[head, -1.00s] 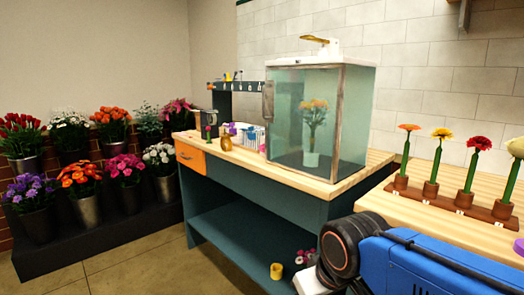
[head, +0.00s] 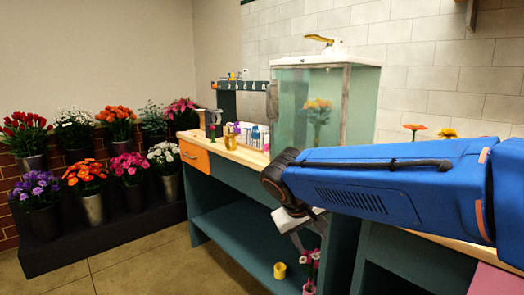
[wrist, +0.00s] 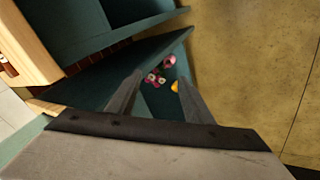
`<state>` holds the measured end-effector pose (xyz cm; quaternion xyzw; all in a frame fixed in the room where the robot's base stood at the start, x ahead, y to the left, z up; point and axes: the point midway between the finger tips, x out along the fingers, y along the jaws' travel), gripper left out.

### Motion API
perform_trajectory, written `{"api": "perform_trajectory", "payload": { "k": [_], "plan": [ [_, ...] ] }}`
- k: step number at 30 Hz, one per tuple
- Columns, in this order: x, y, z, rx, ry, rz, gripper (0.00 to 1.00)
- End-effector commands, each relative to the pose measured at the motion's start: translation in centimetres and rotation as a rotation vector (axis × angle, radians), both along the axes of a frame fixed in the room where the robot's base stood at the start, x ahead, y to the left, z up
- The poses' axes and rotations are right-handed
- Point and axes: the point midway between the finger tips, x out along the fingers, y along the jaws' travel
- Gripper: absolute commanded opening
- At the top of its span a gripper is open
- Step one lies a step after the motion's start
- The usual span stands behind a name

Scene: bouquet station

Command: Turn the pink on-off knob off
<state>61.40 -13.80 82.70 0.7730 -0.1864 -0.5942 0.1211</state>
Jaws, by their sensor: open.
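I cannot make out a pink on-off knob in either view. My gripper (head: 297,238) hangs below the end of my blue arm, in front of the teal workbench (head: 225,172), and is partly hidden against its dark side. In the wrist view my gripper (wrist: 160,84) is open, with its two grey fingers apart and nothing held between them. Beyond the fingertips, low down, are pink and white flowers (wrist: 155,77) and a small yellow pot (wrist: 175,86).
A glass cabinet (head: 305,100) with orange flowers stands on the bench, partly hidden by my arm. An orange drawer (head: 194,156) is at the bench's left end. Flower buckets (head: 93,207) stand on a black step at left. The floor (head: 150,265) between is clear.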

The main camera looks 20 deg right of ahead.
Motion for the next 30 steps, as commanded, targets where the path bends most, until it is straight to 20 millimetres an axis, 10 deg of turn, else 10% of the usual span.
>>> {"api": "perform_trajectory", "payload": {
  "k": [16, 30],
  "plan": [
    [18.2, -0.2, 6.9, -0.467, -0.149, -0.128, 0.47],
    [33.9, 7.6, 11.1, -0.793, -0.506, -0.15, 0.47]
  ]
}}
